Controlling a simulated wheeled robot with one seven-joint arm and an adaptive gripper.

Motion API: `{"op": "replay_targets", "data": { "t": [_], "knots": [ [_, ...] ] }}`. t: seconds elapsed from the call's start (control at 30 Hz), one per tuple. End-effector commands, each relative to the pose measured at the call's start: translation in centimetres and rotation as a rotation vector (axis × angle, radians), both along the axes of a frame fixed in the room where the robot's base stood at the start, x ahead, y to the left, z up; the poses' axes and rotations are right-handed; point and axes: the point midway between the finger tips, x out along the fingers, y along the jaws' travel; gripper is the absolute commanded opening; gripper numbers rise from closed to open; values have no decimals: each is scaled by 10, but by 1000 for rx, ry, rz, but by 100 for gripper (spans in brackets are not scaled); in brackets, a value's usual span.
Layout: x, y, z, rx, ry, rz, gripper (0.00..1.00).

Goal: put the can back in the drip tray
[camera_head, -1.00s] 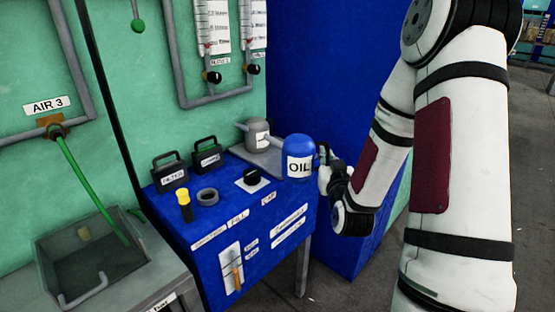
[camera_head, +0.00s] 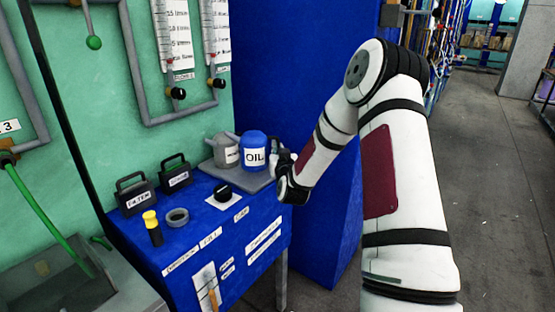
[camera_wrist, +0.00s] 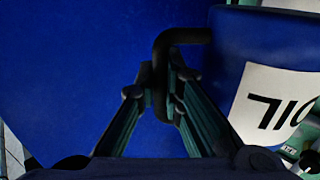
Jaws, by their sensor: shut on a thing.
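The blue can labelled OIL (camera_head: 254,153) is upright over the grey drip tray (camera_head: 256,183) at the back right of the blue bench. Whether its base touches the tray I cannot tell. My gripper (camera_head: 281,163) is at the can's right side. In the wrist view my gripper (camera_wrist: 168,95) is shut on the can's dark handle (camera_wrist: 180,36), and part of the blue can (camera_wrist: 226,50) with its upside-down label shows at the right.
A grey can (camera_head: 225,153) stands on the tray just left of the blue can. Two dark labelled boxes with handles, a yellow-topped bottle (camera_head: 152,226), a grey ring (camera_head: 177,217) and a black knob (camera_head: 222,191) occupy the bench. A blue panel rises behind.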

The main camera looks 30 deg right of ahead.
Motion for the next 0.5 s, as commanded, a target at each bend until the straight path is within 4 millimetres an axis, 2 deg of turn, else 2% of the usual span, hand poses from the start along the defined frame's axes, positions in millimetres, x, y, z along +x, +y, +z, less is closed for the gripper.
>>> {"op": "replay_targets", "data": {
  "t": [0.13,0.4,0.5],
  "knots": [
    [4,-1,-1,0,-5,0,0],
    [4,-1,-31,1,-5,-1,0],
    [4,-1,-33,-2,-7,-1,0]
  ]
}}
